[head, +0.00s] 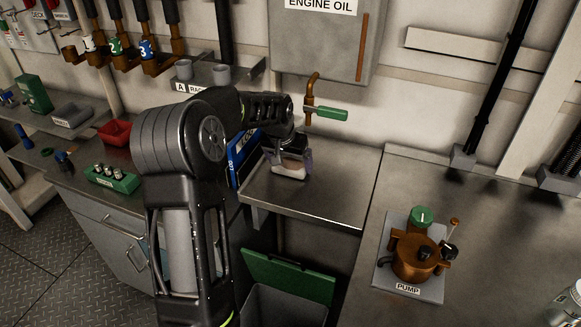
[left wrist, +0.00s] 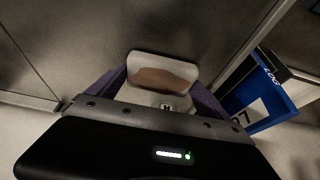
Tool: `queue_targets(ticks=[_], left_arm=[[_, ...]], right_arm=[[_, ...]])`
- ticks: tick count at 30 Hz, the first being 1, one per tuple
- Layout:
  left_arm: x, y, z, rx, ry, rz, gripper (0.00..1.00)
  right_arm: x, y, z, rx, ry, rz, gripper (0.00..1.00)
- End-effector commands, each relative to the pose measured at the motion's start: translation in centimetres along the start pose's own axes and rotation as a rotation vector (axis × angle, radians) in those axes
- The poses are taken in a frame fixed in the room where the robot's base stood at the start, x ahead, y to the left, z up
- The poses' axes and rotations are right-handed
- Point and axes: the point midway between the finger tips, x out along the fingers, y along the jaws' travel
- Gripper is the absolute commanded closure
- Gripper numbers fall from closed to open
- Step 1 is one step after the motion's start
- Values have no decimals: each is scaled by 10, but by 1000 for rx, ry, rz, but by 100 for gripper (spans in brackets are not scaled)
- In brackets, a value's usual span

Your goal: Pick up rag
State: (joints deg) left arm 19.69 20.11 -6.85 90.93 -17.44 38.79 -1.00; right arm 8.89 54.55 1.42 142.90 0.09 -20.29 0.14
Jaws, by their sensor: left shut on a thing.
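My left gripper (head: 289,160) points down over the metal drip tray (head: 335,190) under the tap. Its purple fingers are shut on a pale thing with a brown patch (head: 288,168). In the left wrist view this pale thing (left wrist: 163,68) lies between the fingers, with rounded corners and a small dark mark near the gripper. Its far side is hidden, and I cannot tell for sure that it is the rag, or whether it touches the tray. No other rag can be made out. My right gripper is not in view.
A blue log book (head: 241,158) stands close left of the gripper; it also shows in the left wrist view (left wrist: 250,110). A tap with a green handle (head: 326,113) is just behind. A pump (head: 415,258) stands on the right bench. A green-lidded bin (head: 288,277) is below the tray.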

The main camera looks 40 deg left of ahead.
Motion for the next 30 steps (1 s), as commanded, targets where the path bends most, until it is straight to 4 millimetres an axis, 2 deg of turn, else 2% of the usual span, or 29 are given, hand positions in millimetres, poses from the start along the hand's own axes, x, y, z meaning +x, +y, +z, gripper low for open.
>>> queue_targets(ticks=[8, 15, 20, 30], left_arm=[[-2, 0, -1, 0, 2, 0, 58], [-15, 0, -4, -1, 3, 0, 58], [-22, 0, 20, 1, 2, 0, 58], [-55, 0, 98, 0, 4, 0, 58]], right_arm=[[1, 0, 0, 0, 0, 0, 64], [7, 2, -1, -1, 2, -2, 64], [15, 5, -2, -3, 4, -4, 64], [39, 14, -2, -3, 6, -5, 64]])
